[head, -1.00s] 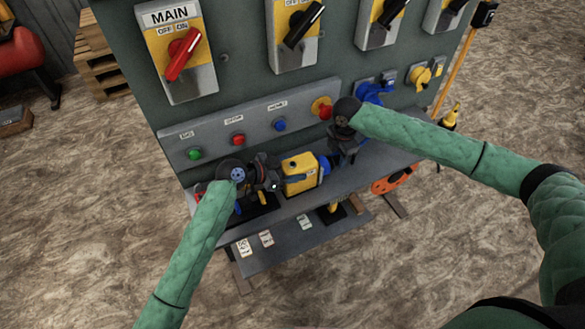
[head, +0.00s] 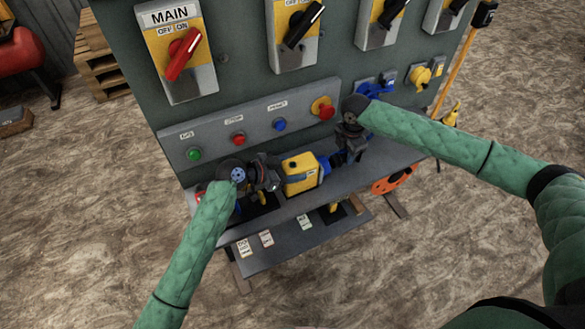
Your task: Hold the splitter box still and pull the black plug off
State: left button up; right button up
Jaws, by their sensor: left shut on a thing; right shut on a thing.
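The splitter box (head: 301,174) is yellow with blue sockets and rests on the grey shelf of the panel. My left gripper (head: 277,174) is shut on its left end. My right gripper (head: 345,155) is shut just right of the box, beyond the blue socket (head: 325,165) on its right side. What it holds is mostly hidden by its dark fingers; I take it to be the black plug. A small blue part shows between the socket and the fingers. I cannot tell whether plug and box still touch.
The shelf (head: 285,214) runs under the box, with labelled tags along its lower ledge. Behind are a button strip (head: 258,125) and switches, including the red MAIN switch (head: 183,54). Blue (head: 374,89) and yellow sockets sit at right. An orange reel (head: 392,179) is below right.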

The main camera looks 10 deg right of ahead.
pick_arm(q)
jog(key=o, duration=1.5)
jog(key=v, duration=1.2)
